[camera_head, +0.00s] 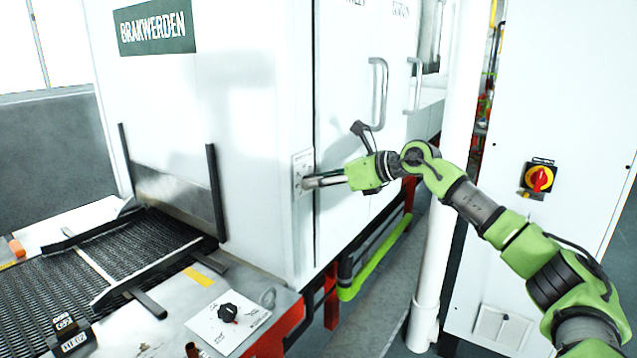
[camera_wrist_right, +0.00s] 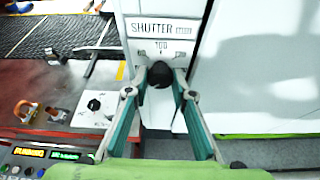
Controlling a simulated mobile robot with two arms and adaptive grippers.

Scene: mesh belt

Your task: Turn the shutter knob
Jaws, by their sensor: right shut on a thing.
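The black shutter knob (camera_wrist_right: 160,74) sits on a pale plate under the label "SHUTTER mm" (camera_wrist_right: 160,29), with the mark "100" above it. My right gripper (camera_wrist_right: 161,84) is shut on the knob, one fingertip on each side. In the head view my right gripper (camera_head: 310,182) reaches from the right to the plate (camera_head: 303,162) on the narrow edge of the white machine. The knob is hidden behind the gripper there. My left gripper is in neither view.
Another black knob (camera_head: 227,313) is on a white panel at lower left. A dark mesh belt (camera_head: 120,252) runs into the machine. Door handles (camera_head: 378,92) stick out above my right arm. A white post (camera_head: 437,230) and a cabinet with a red-yellow switch (camera_head: 539,179) stand at right.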

